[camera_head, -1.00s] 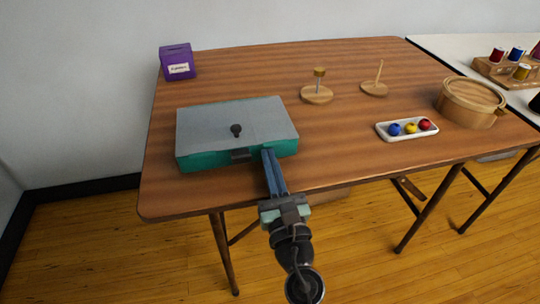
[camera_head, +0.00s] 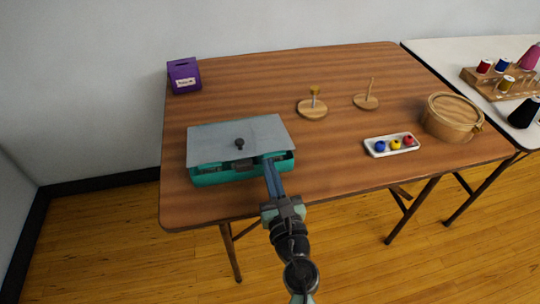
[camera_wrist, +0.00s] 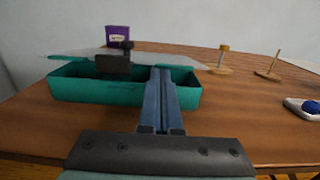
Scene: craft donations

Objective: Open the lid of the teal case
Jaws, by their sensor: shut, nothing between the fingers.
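The teal case (camera_head: 215,177) sits near the left front of the wooden table, and it also shows in the wrist view (camera_wrist: 105,92). Its grey lid (camera_head: 262,132) has a dark knob (camera_head: 240,143) and a dark latch plate at its front edge. The lid is raised at the front, leaving a gap above the teal wall; it is partly open. My gripper (camera_head: 268,162) is shut and empty. In the wrist view its fingers (camera_wrist: 160,73) reach over the case's front wall at the lid's front edge, seemingly under it. Exact contact is hidden.
A purple box (camera_head: 184,77) stands at the back left. Wooden spindle stands (camera_head: 312,108), a white tray (camera_head: 375,152) of coloured balls and a round wooden box (camera_head: 450,122) are to the right. Bare tabletop lies between the case and the tray.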

